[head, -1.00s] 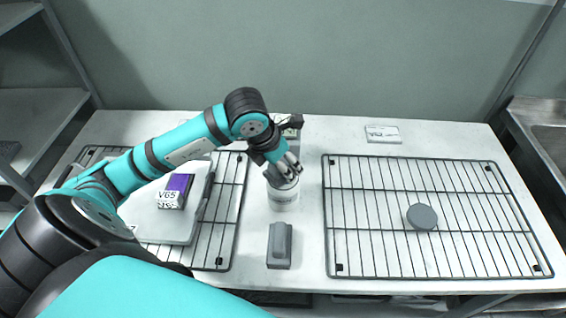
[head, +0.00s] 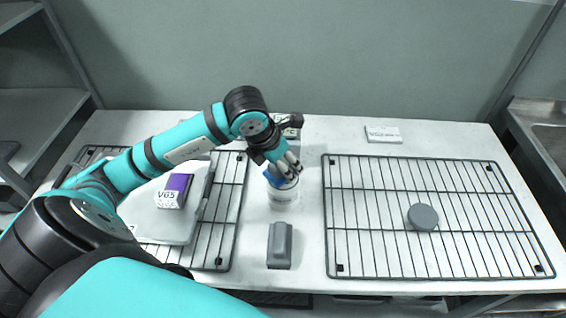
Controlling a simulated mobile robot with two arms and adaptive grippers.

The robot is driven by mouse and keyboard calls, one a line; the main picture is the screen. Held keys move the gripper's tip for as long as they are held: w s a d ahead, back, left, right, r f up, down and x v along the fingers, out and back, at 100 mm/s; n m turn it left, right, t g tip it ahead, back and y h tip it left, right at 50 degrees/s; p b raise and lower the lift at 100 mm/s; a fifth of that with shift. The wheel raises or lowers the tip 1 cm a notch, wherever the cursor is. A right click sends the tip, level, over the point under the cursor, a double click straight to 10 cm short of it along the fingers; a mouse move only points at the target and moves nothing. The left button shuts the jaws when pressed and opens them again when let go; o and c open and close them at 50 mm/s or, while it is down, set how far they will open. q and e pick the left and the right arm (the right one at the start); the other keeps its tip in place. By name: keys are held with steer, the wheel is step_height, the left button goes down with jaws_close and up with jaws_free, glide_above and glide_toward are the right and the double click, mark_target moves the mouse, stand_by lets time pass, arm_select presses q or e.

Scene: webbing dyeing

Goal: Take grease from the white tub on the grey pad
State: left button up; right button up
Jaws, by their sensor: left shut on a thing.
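The white tub (head: 284,198) stands upright on the pale table, between the two wire racks. Its mouth is partly hidden by my left gripper (head: 288,172), which points down at its rim. My left gripper is shut on a small blue thing (head: 274,179) at the tub's mouth. The fingers hide much of it, so I cannot tell its shape or how far it is inside. I cannot make out a grey pad under the tub. My right gripper is not in view.
A grey block (head: 280,246) stands in front of the tub. A grey disc (head: 422,217) lies on the right rack (head: 360,190). A purple and white box (head: 174,191) lies on a white board (head: 165,224) over the left rack. A white labelled card (head: 383,134) lies at the back.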

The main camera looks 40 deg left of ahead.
arm_select(q)
steer(key=shift+s+f, duration=0.1)
stand_by(0.4)
step_height(320, 180, up, 2)
steer(key=shift+r+p, duration=0.1)
steer(key=shift+p, duration=0.6)
steer(key=shift+r+p, duration=1.35)
steer(key=shift+r, duration=1.15)
